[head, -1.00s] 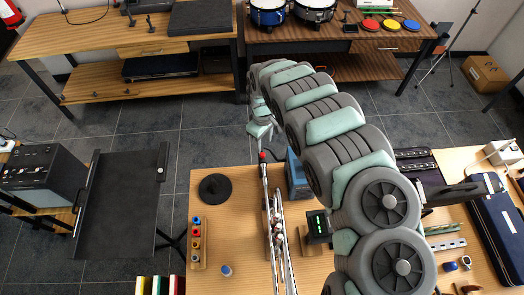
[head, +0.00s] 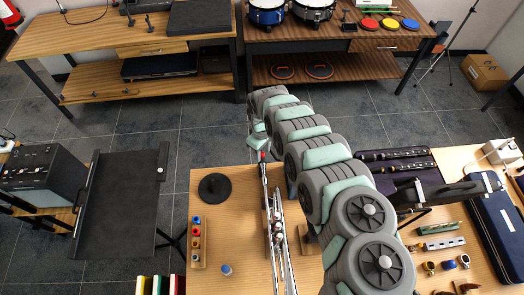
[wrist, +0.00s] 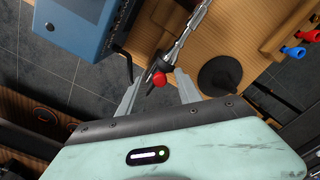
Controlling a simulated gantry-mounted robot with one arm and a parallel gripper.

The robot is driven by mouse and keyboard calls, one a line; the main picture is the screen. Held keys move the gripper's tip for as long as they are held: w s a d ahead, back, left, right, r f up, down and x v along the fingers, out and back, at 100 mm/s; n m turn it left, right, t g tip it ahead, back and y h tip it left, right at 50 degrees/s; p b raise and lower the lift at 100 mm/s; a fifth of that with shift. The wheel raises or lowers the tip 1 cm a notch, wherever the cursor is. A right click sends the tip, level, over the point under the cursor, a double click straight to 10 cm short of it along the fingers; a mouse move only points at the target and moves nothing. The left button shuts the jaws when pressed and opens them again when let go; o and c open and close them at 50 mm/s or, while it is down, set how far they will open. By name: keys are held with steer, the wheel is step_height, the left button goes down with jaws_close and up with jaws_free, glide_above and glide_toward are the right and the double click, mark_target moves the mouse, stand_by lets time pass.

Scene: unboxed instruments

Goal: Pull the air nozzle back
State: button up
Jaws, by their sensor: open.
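A long silver instrument (head: 277,235) lies on the wooden table. At its far end is a dark fitting with a red tip (head: 263,155), which looks like the air nozzle. In the wrist view the red tip (wrist: 160,79) shows between the two grey fingers of my gripper (wrist: 158,76). The fingers are apart, one on each side of the fitting; I see no clear contact. In the head view my gripper (head: 257,141) is small, just beyond the table's far edge by the red tip, and partly hidden by its own housing.
A blue box (wrist: 80,25) stands close to the nozzle. A black round disc (head: 214,188) lies on the other side. A wooden block with coloured pieces (head: 197,242) and a small blue-topped jar (head: 226,270) are further left. Cases and small parts fill the table's right side.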

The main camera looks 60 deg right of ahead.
jaws_close()
stand_by(0.3)
stand_by(1.1)
